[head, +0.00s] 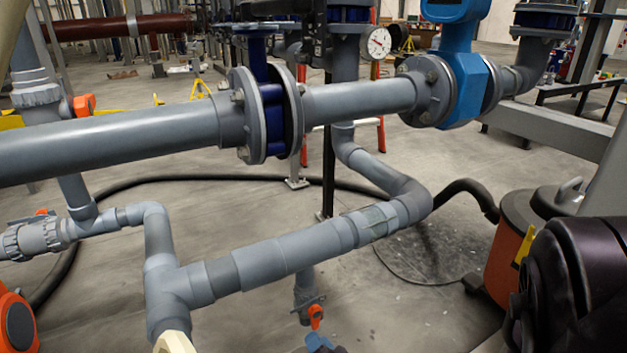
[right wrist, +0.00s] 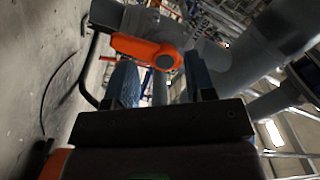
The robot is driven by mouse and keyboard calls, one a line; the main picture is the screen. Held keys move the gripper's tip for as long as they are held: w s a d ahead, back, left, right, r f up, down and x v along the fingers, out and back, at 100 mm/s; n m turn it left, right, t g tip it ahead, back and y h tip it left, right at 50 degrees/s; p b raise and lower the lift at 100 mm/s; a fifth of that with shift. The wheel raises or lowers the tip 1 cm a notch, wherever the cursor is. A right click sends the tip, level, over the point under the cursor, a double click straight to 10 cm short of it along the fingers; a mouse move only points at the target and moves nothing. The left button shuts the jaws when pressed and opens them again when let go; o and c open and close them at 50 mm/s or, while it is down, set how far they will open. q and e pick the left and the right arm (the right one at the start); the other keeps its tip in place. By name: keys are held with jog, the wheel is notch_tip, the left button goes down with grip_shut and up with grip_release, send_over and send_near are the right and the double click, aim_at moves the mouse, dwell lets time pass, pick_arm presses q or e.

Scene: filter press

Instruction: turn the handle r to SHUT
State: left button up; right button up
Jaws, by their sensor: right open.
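The valve handle (head: 316,316) is small and orange, on a grey valve under a short vertical pipe stub at the bottom middle of the head view. In the right wrist view the orange handle (right wrist: 135,46) reaches left from its round hub and lies just beyond my fingertips. My right gripper (head: 325,344) shows only its blue fingertips at the bottom edge of the head view, just below the handle. In the wrist view its two blue fingers (right wrist: 162,75) stand apart with nothing held between them. No SHUT mark can be read. My left gripper is not in view.
A grey pipe (head: 275,258) runs above the handle, with a larger flanged pipe (head: 120,139) higher up. An orange and black drum-shaped machine (head: 503,250) stands at right. A black hose (head: 200,178) lies on the floor. Open concrete floor surrounds the valve.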

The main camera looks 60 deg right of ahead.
aim_at(316, 322)
jog(key=w+d+n, duration=0.1)
jog(key=d+n, duration=0.1)
jog(key=n, duration=0.1)
jog(key=w+d+f+n, duration=0.1)
jog(key=w+d+n, duration=0.1)
jog(key=n, duration=0.2)
jog(key=w+d+n, duration=0.2)
jog(key=n, duration=0.2)
jog(key=shift+d+f, duration=0.15)
jog(key=shift+f, duration=0.25)
